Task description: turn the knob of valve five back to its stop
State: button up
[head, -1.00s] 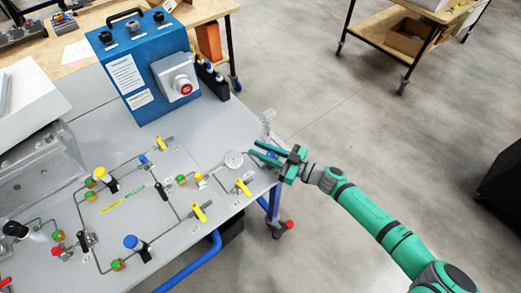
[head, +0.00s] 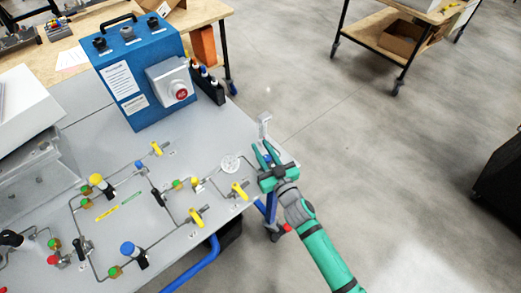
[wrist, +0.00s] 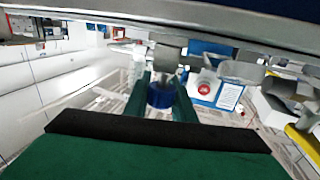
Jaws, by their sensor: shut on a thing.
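A blue knob (wrist: 160,96) sits between the two green fingers of my gripper (wrist: 161,90) in the wrist view, below a grey metal fitting (wrist: 170,55). I take it as the knob of valve five; no number is legible. In the head view my gripper (head: 265,150) is at the right edge of the grey table (head: 205,130), just right of the round white gauge (head: 230,163). A pale upright piece (head: 264,124) stands just beyond the fingertips. The fingers and gripper body mostly hide the knob there. My gripper is shut on the knob.
The blue box with a red button (head: 140,75) stands at the back of the table. Pipework with yellow-handled valves (head: 240,190) lies left of my gripper. A blue-capped valve (head: 128,250) is nearer the front. Open floor lies to the right.

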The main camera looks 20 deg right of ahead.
aim_at(268, 162)
jog(key=shift+d+r+m+h, duration=0.1)
jog(key=shift+d+m+h, duration=0.1)
jog(key=shift+m+h, duration=0.45)
jog(key=shift+d+m+h, duration=0.15)
jog(key=shift+m+h, duration=0.2)
jog(key=shift+h, duration=0.5)
jog(key=shift+s+d+m+g+h, duration=0.15)
jog(key=shift+m+h, duration=0.35)
jog(key=shift+h, duration=0.3)
jog(key=shift+w+d+m+g+h, duration=0.15)
jog(key=shift+m+h, duration=0.35)
jog(key=shift+h, duration=0.3)
jog(key=shift+s, duration=0.1)
jog(key=o, duration=1.1)
jog(key=shift+c, duration=0.2)
jog(key=v, duration=0.9)
jog(key=shift+s, duration=0.35)
jog(key=shift+s+a, duration=0.3)
jog(key=shift+s, duration=0.25)
jog(key=shift+w, duration=0.15)
